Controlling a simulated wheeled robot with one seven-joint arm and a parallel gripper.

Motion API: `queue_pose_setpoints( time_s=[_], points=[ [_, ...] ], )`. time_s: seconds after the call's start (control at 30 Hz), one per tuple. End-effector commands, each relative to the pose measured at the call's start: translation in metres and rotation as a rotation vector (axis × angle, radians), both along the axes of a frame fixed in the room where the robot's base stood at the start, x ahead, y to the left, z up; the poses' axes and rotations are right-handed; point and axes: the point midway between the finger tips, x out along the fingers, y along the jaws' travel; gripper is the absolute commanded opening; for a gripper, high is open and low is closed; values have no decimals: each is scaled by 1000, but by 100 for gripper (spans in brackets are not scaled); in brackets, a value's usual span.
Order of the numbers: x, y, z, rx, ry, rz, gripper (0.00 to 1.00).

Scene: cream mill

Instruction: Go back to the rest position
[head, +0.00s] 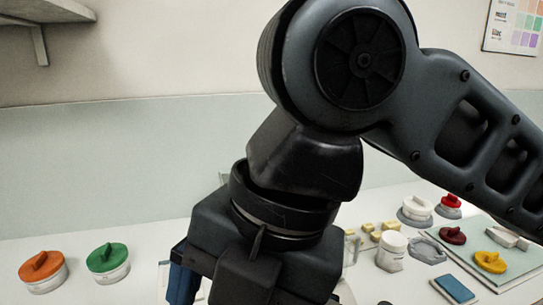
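My arm fills the middle and right of the head view. It bends down from a large dark joint at the top. My gripper (245,270) points down over the white counter at the bottom centre. Its fingertips are cut off or hidden by its own body, so I cannot see whether it is open or holds anything. A dark blue part (183,277) shows at its left side; I cannot tell whether it belongs to the gripper.
On the counter (160,230), jars with orange (42,267) and green (107,258) lids stand left. Right are a white jar (391,250), small yellowish blocks (378,231), a blue block (453,289), and a pale green mat (515,263) with loose lids. A shelf (40,18) juts out upper left.

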Motion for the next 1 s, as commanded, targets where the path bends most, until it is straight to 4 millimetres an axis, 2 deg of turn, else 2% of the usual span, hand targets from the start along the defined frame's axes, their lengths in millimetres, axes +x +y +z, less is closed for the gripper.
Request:
queue_pose_setpoints(
  time_s=[0.27,0.4,0.53,0.77,0.87,1.0],
  points=[
    [-10,53,-3,316,98,-117,100],
    [-12,83,4,549,190,-232,100],
    [-8,101,12,753,283,-356,100],
    [12,108,18,1076,451,-611,100],
    [23,102,14,1200,519,-733,100],
    [39,86,-1,1354,603,-917,100]
  ],
)
